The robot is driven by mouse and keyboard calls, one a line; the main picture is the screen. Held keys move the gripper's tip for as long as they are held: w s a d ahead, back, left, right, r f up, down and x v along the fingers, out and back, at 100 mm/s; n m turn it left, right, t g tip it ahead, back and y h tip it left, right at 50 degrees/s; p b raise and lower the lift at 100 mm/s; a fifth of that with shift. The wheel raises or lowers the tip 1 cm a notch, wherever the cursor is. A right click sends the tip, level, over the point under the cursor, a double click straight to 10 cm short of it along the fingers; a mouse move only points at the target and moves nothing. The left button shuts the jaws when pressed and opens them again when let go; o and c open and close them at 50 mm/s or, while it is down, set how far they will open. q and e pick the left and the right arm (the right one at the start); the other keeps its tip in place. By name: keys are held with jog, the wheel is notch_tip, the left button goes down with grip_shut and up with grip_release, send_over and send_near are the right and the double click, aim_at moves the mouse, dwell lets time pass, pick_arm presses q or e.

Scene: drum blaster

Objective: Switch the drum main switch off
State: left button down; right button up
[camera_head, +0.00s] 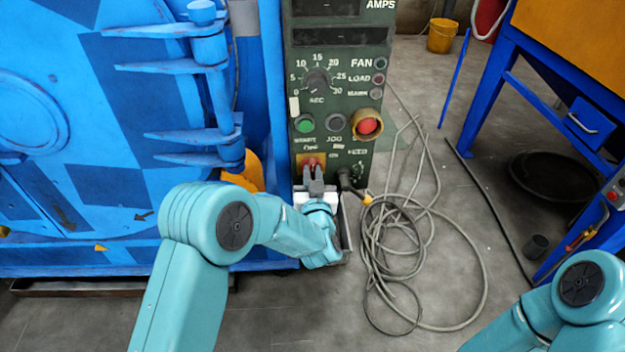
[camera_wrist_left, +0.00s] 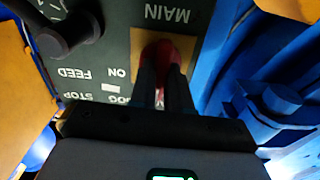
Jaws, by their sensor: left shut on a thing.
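The drum main switch (camera_head: 312,162) is a red knob on a yellow plate, low on the left of the dark green control panel (camera_head: 336,60). In the left wrist view the red knob (camera_wrist_left: 172,48) sits on its yellow plate beside the upside-down word MAIN. My left gripper (camera_head: 315,182) is at the panel, its two dark fingers shut on the red knob. The fingers cover part of the knob, so its exact setting cannot be told. My right gripper is out of the frame; only part of my right arm shows at lower right.
A black feed knob (camera_head: 347,178) is right of the switch, with green (camera_head: 304,123) and red (camera_head: 369,125) buttons above. The blue drum machine (camera_head: 90,120) fills the left. Coiled grey cable (camera_head: 400,240) lies on the floor at right. A blue-framed cabinet (camera_head: 560,90) stands far right.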

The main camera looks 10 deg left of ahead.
pick_arm(q)
jog(key=shift+w+a+r+n, duration=0.1)
jog(key=shift+r+n, duration=0.2)
jog(key=shift+n, duration=0.2)
jog(key=c, duration=1.2)
grip_release()
jog(key=shift+o, duration=0.6)
jog(key=shift+w+f, duration=0.1)
jog(key=shift+f, duration=0.1)
jog(key=p+v, duration=0.2)
jog(key=v, duration=1.4)
jog(key=shift+s, duration=0.25)
